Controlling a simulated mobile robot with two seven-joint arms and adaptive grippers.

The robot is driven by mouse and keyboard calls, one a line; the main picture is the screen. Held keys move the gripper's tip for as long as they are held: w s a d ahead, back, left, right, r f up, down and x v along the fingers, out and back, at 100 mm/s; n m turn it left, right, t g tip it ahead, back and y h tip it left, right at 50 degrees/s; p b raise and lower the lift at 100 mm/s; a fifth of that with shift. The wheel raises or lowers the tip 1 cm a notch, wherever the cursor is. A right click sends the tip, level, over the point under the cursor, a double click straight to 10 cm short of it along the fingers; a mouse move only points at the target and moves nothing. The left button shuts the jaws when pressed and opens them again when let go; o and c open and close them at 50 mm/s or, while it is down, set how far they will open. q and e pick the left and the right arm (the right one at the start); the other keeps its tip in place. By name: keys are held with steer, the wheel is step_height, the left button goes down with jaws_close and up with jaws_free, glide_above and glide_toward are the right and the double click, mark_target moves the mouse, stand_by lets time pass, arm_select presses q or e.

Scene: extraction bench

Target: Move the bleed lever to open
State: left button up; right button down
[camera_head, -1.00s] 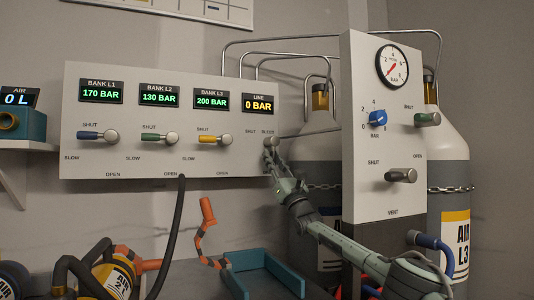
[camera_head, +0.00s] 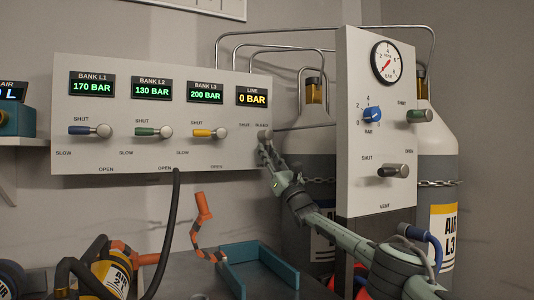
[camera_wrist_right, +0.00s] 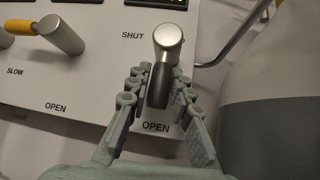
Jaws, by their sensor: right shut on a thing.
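The bleed lever (camera_wrist_right: 158,88) has a metallic hub and a dark grip. In the wrist view the grip points down towards the OPEN label, with SHUT up to the left of the hub. My right gripper (camera_wrist_right: 157,97) has its fingers on both sides of the dark grip and is shut on it. In the head view the bleed lever (camera_head: 265,134) is at the right end of the white panel, largely hidden by my right gripper (camera_head: 266,148). My left gripper is not in view.
The white panel (camera_head: 110,113) carries three more levers, blue (camera_head: 88,131), green (camera_head: 152,132) and yellow (camera_head: 208,133). The line display (camera_head: 253,97) reads 0 BAR. A gauge panel (camera_head: 375,130) stands close right of my right gripper. A blue tray (camera_head: 285,268) lies below.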

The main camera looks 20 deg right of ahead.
steer(key=c, duration=1.3)
jaws_free()
steer(key=shift+d, duration=0.15)
step_height(320, 180, up, 8)
steer(key=shift+s+r, duration=0.1)
steer(key=shift+r, duration=0.9)
steer(key=shift+f, duration=0.1)
